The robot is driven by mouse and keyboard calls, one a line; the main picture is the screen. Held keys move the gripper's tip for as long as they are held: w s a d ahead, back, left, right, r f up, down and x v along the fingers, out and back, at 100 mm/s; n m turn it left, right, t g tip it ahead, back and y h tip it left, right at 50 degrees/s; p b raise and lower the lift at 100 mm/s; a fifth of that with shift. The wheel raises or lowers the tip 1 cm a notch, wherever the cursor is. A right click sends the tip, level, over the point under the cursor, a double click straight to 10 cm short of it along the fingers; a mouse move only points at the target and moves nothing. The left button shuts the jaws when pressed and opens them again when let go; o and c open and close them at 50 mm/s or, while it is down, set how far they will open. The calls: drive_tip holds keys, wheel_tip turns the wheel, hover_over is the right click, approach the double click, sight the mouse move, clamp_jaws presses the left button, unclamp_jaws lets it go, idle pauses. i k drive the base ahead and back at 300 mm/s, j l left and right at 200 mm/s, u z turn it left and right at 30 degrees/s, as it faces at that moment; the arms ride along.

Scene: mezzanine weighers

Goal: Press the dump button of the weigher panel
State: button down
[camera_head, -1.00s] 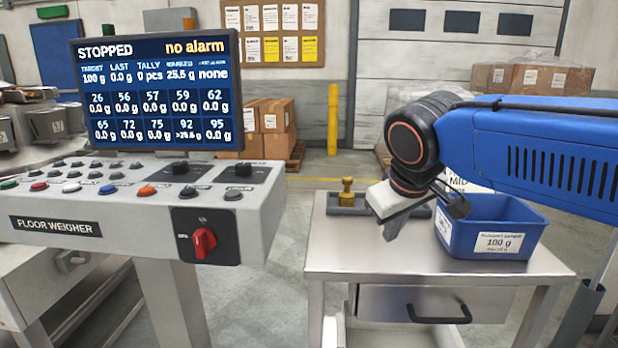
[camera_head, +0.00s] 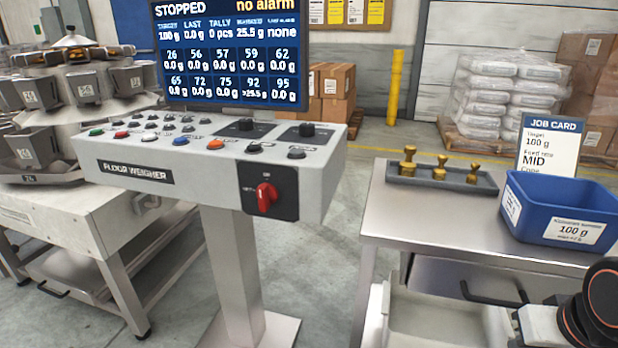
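The weigher panel (camera_head: 215,150) is a grey console marked FLOOR WEIGHER at the left. Its top carries green, red, white, blue, orange and dark buttons; their labels are too small to read, so I cannot tell which is dump. An orange button (camera_head: 190,148) sits near the front edge, left of two dark knobs. A red rotary switch (camera_head: 265,196) is on the front face. The screen (camera_head: 230,55) above reads STOPPED and no alarm. My gripper (camera_head: 540,328) is partly in view at the bottom right, well away from the panel; its fingers cannot be made out.
A steel table (camera_head: 430,215) stands at the right with brass weights (camera_head: 439,170) in a tray, a blue bin (camera_head: 565,225) and a job card (camera_head: 549,142). Clear floor lies between console and table. The weigher machine (camera_head: 75,110) is behind left.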

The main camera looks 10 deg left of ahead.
sight(254, 148)
drive_tip(key=u, duration=1.2)
